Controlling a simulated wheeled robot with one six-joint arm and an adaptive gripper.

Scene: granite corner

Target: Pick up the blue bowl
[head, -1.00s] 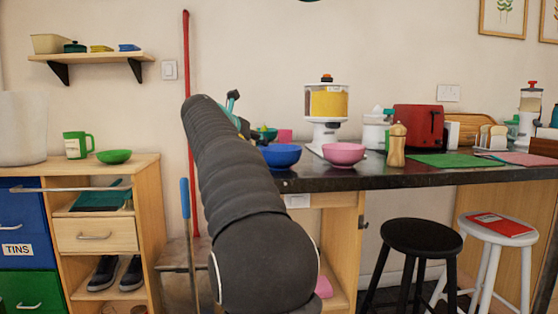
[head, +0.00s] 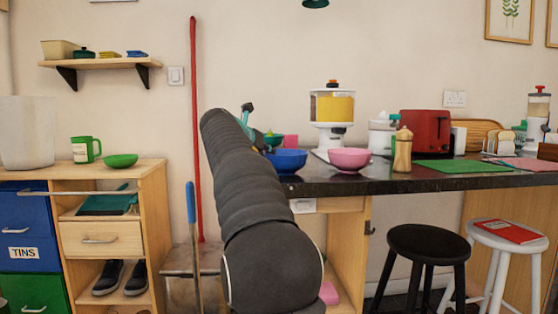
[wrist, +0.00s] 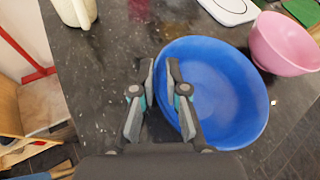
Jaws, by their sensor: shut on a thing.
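The blue bowl (head: 291,161) stands upright near the left end of the dark counter in the head view, partly behind my arm. It fills the middle right of the wrist view (wrist: 225,90). My gripper (wrist: 159,72) is at the bowl's left side, with one finger outside the wall and one inside. It is shut on the rim. In the head view my arm hides the fingers. The bowl appears to be at counter height; I cannot tell any gap below it.
A pink bowl (head: 350,160) is close to the right of the blue bowl. A cereal dispenser (head: 332,108) stands behind. A pale mug or jug (wrist: 76,12) is at the wrist view's upper left. The dark counter (wrist: 105,60) is bare left of the gripper.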

